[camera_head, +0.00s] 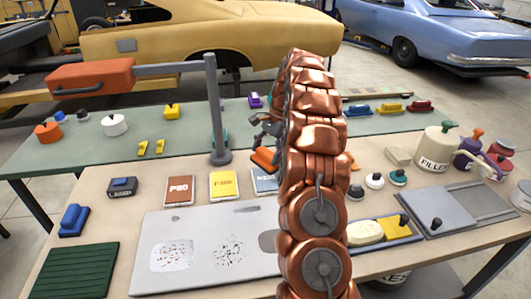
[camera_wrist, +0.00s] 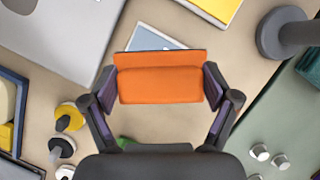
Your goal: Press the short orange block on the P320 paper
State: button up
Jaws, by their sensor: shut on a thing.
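My gripper (camera_wrist: 161,88) is shut on an orange block (camera_wrist: 160,84), with one finger at each end. In the head view the orange block (camera_head: 263,160) shows left of my copper arm, and my gripper (camera_head: 266,132) is partly hidden behind it. A blue-grey paper (camera_head: 263,184) lies on the near bench to the right of the yellow paper; my arm hides part of its label. In the wrist view the paper (camera_wrist: 147,38) shows beyond the block, which covers part of it. I cannot tell whether the block touches it.
The P80 paper (camera_head: 179,190) and yellow paper (camera_head: 224,184) lie to the left. A grey post (camera_head: 213,110) stands behind them. A grey panel (camera_head: 200,250) lies in front. Small knobs (camera_head: 374,181) and a filler can (camera_head: 436,150) stand to the right.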

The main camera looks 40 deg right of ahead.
aim_at(266, 165)
jog(key=shift+f+b, duration=1.05)
jog(key=shift+f, duration=1.5)
jog(key=shift+f, duration=0.6)
dwell(0.4)
jog(key=shift+r+p, duration=1.55)
jog(key=shift+r, duration=2.05)
